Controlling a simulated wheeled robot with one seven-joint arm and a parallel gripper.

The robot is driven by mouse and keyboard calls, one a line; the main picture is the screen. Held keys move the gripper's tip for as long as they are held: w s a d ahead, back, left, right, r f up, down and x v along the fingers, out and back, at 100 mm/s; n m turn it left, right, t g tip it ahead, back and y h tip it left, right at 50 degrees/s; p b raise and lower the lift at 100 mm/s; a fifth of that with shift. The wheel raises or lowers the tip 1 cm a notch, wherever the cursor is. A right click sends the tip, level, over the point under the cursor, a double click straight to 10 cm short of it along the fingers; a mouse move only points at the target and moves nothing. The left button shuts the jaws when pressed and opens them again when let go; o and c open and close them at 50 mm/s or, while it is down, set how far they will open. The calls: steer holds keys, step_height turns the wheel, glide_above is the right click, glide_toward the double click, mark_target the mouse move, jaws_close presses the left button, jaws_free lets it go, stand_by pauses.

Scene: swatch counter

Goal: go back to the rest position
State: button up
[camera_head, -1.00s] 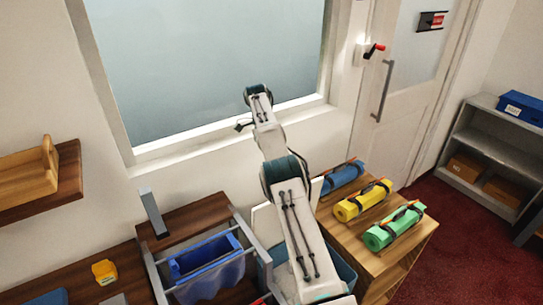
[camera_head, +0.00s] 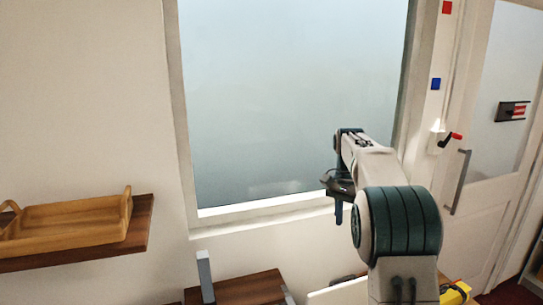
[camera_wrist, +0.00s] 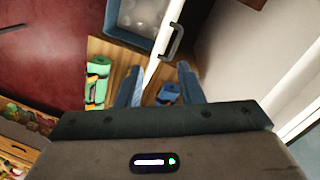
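My gripper (camera_head: 339,212) is raised in front of the frosted window, with a dark finger pointing down in the head view. In the wrist view my gripper (camera_wrist: 160,88) shows two blue fingers spread apart. I see nothing held between them. A blue roll (camera_wrist: 168,93) shows in the gap, farther below. A green roll (camera_wrist: 97,82) lies to the left of the fingers on a wooden top. A yellow roll (camera_head: 456,293) is partly visible at the bottom of the head view, beside my arm.
A wooden tray (camera_head: 70,222) sits on a wall shelf (camera_head: 140,228) at left. A window (camera_head: 280,90) is behind my arm. A white door (camera_head: 480,195) with a grey handle (camera_head: 457,182) is at right. A grey upright post (camera_head: 205,275) stands at the lower left.

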steer(key=s+a+r+n+t+b, duration=0.1)
steer(key=s+a+r+n+t, duration=0.15)
steer(key=s, duration=0.65)
steer(key=s+a+f+n+t+b, duration=0.1)
steer(key=s+f+n, duration=0.2)
steer(key=s, duration=0.8)
steer(key=s+a+f+n+t+b, duration=0.1)
steer(key=s+f+n, duration=0.3)
steer(key=s, duration=0.8)
step_height(320, 180, down, 3)
steer(key=shift+s+a+r+t, duration=0.1)
steer(key=shift+s+a+t, duration=0.25)
steer(key=shift+t, duration=0.1)
